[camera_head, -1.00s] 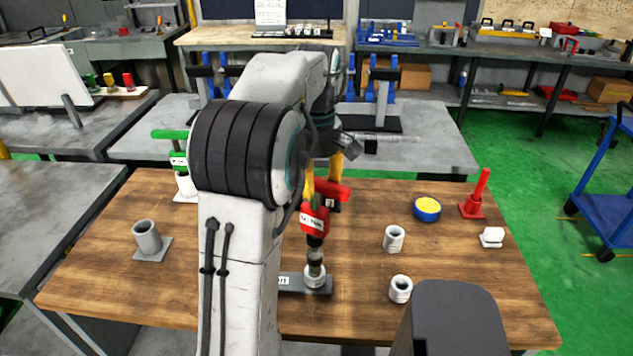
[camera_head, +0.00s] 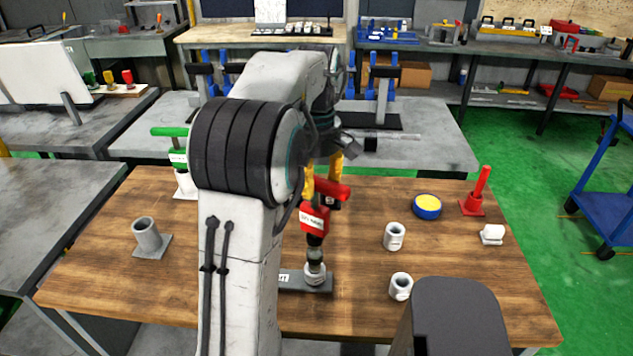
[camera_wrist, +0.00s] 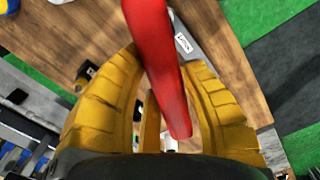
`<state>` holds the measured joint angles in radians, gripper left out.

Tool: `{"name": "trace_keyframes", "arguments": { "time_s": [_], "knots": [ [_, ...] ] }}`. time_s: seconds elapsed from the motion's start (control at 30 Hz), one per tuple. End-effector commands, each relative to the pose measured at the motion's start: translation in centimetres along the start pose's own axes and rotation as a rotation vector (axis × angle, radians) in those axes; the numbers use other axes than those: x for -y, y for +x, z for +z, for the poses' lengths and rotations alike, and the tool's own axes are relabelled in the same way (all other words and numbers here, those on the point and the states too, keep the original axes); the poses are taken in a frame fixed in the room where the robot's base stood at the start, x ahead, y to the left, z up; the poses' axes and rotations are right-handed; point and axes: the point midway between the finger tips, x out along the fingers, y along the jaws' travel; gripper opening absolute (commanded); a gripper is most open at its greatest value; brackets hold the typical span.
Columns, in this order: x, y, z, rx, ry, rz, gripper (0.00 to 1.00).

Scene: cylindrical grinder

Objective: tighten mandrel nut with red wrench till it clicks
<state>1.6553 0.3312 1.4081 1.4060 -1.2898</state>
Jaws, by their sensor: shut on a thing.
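The red wrench (camera_head: 314,220) stands over the small fixture (camera_head: 303,281) on the wooden table in the head view. Its lower end meets the light ring-shaped part (camera_head: 315,274) on that fixture; the nut itself cannot be made out under it. My gripper (camera_head: 326,184) has yellow fingers and is shut on the red handle, mostly behind my arm. In the wrist view the red handle (camera_wrist: 160,70) runs between the yellow fingers of my gripper (camera_wrist: 165,100). The wrench's lower end is hidden there.
A green-handled tool (camera_head: 180,160) stands at the table's left back, with a grey cup holder (camera_head: 148,237) nearer. To the right are white-grey sleeves (camera_head: 395,237), a blue-yellow tin (camera_head: 427,207), a red post (camera_head: 477,195) and a white piece (camera_head: 492,235).

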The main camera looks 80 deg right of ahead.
Motion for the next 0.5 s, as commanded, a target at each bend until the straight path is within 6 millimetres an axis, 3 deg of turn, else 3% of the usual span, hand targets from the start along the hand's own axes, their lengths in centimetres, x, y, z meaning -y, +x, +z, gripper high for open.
{"name": "trace_keyframes", "arguments": {
  "time_s": [0.5],
  "knots": [
    [-0.01,0.26,0.00,0.000,0.000,0.002,0.01]
  ]
}}
